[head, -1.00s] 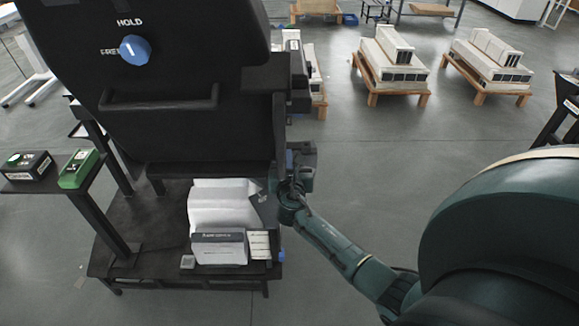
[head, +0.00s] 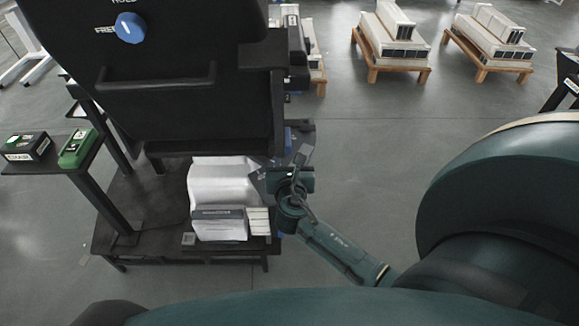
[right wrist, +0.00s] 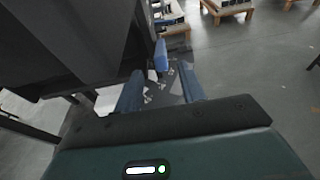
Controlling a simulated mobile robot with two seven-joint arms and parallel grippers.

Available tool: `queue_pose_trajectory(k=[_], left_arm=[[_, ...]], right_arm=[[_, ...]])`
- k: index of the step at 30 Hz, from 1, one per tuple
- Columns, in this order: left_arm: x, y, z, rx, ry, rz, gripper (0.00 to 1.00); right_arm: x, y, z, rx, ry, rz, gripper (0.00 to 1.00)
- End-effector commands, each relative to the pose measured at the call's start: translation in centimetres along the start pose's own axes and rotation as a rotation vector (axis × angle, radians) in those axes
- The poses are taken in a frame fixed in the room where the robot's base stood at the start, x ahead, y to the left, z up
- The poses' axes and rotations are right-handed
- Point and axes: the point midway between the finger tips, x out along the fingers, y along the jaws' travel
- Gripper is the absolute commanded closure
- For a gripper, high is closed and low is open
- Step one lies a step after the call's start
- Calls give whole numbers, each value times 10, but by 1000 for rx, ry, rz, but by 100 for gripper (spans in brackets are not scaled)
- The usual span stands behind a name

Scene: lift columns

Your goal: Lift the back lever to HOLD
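A dark machine panel (head: 180,110) fills the upper left of the head view. On it is a round blue knob (head: 130,27) with a white mark, labelled HOLD above, partly cut off, and FREE at its left. My right gripper (head: 290,158) is beside the panel's lower right edge. In the right wrist view its two bluish fingers (right wrist: 160,90) stand apart with nothing clear between them. A blue upright handle (right wrist: 161,55), probably the back lever, stands just beyond the fingertips. A small blue patch (head: 288,137) shows near the gripper in the head view. My left gripper is out of view.
A low dark shelf (head: 150,225) under the panel carries white paper (head: 222,182) and a booklet box (head: 218,223). A side shelf at left holds a green device (head: 77,149) and a black box (head: 27,146). Pallets stand behind; floor at right is clear.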

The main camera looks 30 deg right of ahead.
Motion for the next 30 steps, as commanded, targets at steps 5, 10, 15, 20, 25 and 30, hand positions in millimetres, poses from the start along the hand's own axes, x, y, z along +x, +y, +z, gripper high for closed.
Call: queue_pose_trajectory(k=[5, 10, 15, 20, 25, 30], left_arm=[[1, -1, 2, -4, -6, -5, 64], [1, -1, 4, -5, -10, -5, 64], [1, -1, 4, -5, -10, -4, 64], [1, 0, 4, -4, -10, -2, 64], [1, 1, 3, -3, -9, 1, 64], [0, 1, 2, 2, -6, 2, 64]], right_arm=[[-30, 0, 0, 0, 0, 2, 60], [-42, 0, 1, 0, -2, 0, 60], [-43, 0, 1, -1, -2, 0, 60], [-43, 0, 1, 0, -2, 0, 60], [-43, 0, 1, 0, -2, 0, 60], [-42, 0, 1, 0, -2, 0, 60]])
